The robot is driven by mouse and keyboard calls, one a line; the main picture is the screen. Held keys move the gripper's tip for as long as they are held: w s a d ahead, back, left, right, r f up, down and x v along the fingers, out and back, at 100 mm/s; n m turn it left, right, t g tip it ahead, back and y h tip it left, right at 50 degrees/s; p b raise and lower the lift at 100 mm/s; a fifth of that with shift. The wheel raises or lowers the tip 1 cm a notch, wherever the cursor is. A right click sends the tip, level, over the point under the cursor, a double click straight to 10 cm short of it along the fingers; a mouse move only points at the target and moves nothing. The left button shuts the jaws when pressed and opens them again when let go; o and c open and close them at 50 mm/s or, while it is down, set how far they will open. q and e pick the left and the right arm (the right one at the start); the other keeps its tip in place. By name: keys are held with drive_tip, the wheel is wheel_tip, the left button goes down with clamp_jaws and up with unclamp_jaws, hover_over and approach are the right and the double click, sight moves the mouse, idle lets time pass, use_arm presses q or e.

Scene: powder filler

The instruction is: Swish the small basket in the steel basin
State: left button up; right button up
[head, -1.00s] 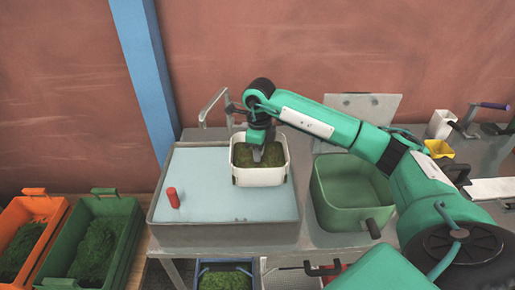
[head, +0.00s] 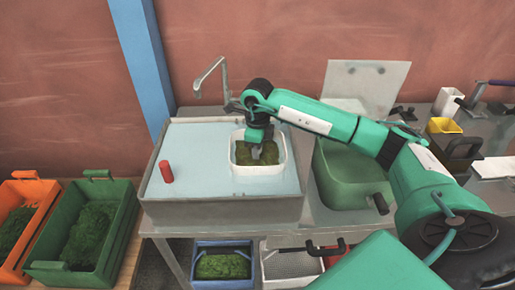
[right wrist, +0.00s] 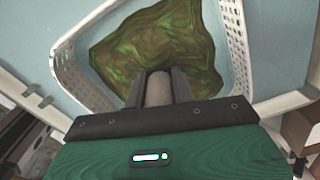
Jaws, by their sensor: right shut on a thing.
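The small white basket (head: 283,166) sits in the right part of the steel basin (head: 220,213), in pale blue water (head: 215,165). Most of its outer wall is hidden below the surface. It holds dark green leafy stuff (head: 250,155). My right gripper (head: 266,150) reaches down into the basket from above. In the right wrist view my right gripper (right wrist: 158,88) is shut on a grey-brown round grip in the basket, and the perforated basket wall (right wrist: 236,45) shows around the greens. My left gripper is not in view.
A red cylinder (head: 166,172) stands in the basin's left part. A tap (head: 212,68) is behind the basin. A green tub (head: 345,180) stands close on the right. Orange (head: 20,192) and green (head: 128,200) crates are at the left. A blue crate (head: 222,244) is below.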

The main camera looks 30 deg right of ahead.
drive_tip(key=shift+f+b, duration=1.45)
drive_tip(key=shift+f, duration=0.85)
